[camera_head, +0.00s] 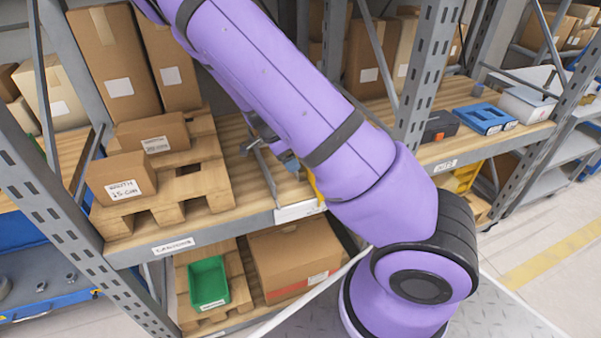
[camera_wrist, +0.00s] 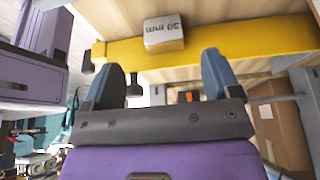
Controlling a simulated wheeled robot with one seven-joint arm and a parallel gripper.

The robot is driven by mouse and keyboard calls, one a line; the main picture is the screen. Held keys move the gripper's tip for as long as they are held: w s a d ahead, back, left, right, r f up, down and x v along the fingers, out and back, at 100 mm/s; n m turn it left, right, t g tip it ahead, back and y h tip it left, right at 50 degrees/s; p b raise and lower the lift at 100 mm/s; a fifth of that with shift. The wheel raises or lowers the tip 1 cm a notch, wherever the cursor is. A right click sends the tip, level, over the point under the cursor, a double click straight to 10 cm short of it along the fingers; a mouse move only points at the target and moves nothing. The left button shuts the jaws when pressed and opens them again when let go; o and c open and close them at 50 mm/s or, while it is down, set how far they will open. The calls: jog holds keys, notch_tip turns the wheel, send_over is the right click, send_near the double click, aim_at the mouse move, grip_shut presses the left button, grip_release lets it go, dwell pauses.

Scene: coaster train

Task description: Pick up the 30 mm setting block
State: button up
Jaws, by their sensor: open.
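The 30 mm setting block (camera_wrist: 164,34) is a small pale grey block marked "30 mm", its lettering upside down in the wrist view. It sits against a long yellow bar (camera_wrist: 240,38). My gripper (camera_wrist: 162,66) is open, with its two blue-grey fingers apart and nothing between them. The block lies just beyond the fingertips, roughly centred on the gap, and looks clear of both fingers. In the head view my purple arm hides the block; only a sliver of yellow (camera_head: 315,186) shows beside the arm.
A wooden pallet (camera_head: 222,190) with labelled cartons (camera_head: 122,178) stands left on the shelf. A grey upright (camera_head: 418,75) rises right of my arm. A blue tray (camera_head: 485,118) lies farther right. Below are a green bin (camera_head: 208,282) and a large carton (camera_head: 293,252).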

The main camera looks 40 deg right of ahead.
aim_at(296, 178)
jog(key=shift+x, duration=3.55)
jog(key=shift+w+d, duration=0.1)
jog(key=c, duration=1.4)
